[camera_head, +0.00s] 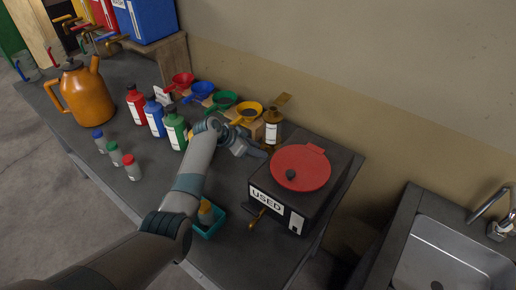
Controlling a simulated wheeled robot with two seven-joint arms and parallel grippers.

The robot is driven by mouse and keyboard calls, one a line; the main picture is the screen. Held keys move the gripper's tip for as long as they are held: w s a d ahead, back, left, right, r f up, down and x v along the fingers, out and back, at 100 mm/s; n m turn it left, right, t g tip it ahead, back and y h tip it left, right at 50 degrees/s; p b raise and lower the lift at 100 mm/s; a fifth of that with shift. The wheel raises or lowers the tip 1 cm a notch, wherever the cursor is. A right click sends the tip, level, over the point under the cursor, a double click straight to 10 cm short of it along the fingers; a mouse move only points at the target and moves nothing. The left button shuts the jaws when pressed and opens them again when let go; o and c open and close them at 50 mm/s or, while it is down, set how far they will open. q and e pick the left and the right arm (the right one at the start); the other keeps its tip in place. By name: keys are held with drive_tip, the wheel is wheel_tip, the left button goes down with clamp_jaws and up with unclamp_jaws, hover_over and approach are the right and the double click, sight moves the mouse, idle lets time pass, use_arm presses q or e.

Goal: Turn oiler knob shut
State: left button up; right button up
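A dark box labelled USED (322,205) stands at the right end of the bench, with a round red lid (312,166) on top. My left arm reaches up from the lower left. My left gripper (256,150) is just left of the box, near a brown bottle (272,130); its fingers are too small to tell whether they are open or shut. At the upper left, red (102,12) and blue (146,18) drums have taps. My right gripper is not in view.
A teal tray (207,224) lies at the front edge. A sink (455,255) is at the right.

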use_arm(q)
drive_tip(key=shift+w+d+f, duration=0.1)
drive_tip(key=shift+d+f, duration=0.1)
clamp_jaws()
drive_tip(key=shift+d+r+m+t+y+p, duration=0.1)
drive_tip(key=shift+m+t+y+p, duration=0.2)
drive_tip(key=shift+y+p, duration=0.1)
drive_tip(key=shift+d+m+t+y, duration=0.15)
drive_tip(key=shift+m+t+y, duration=0.15)
drive_tip(key=shift+y, duration=0.3)
